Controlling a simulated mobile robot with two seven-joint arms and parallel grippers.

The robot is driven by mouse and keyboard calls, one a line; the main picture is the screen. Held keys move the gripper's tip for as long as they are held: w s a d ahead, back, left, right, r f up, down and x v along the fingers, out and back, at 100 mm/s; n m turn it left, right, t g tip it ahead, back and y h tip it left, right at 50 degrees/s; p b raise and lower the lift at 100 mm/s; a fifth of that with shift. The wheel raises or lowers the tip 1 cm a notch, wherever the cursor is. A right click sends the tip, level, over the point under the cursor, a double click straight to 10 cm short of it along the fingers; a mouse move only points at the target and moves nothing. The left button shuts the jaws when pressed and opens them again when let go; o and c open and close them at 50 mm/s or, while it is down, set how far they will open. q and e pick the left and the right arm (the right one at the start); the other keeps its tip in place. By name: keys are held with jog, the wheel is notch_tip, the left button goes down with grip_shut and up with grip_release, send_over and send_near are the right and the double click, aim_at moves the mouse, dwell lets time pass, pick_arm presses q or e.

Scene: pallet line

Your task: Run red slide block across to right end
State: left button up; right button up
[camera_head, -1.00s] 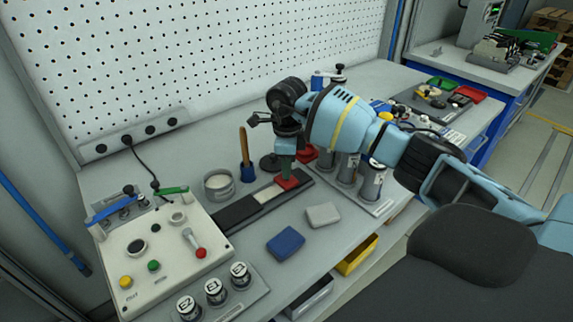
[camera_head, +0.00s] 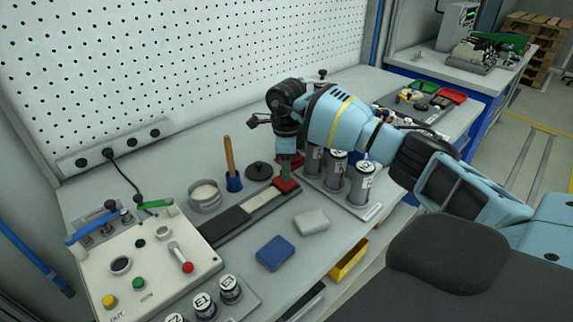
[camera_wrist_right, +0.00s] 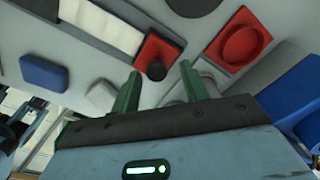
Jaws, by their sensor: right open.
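The red slide block (camera_head: 286,186) sits at the right end of the dark slide rail (camera_head: 206,231); a pale strip (camera_head: 262,201) of the rail shows to its left. In the right wrist view the red block (camera_wrist_right: 150,47) carries a dark round knob. My right gripper (camera_head: 287,166) is directly above the block and points down. In the wrist view its green fingers (camera_wrist_right: 160,74) are apart, with the knob between their tips. I cannot tell whether a finger touches it. My left gripper is not in view.
Labelled cylinders (camera_head: 361,184) stand in a rack right of the rail. A red piece with a round recess (camera_wrist_right: 240,40) is close by. A blue block (camera_head: 275,252) and a grey block (camera_head: 311,222) lie in front. A control box (camera_head: 150,262) is at left.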

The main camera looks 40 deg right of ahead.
jog(key=shift+r, duration=3.9)
jog(key=shift+f, duration=0.1)
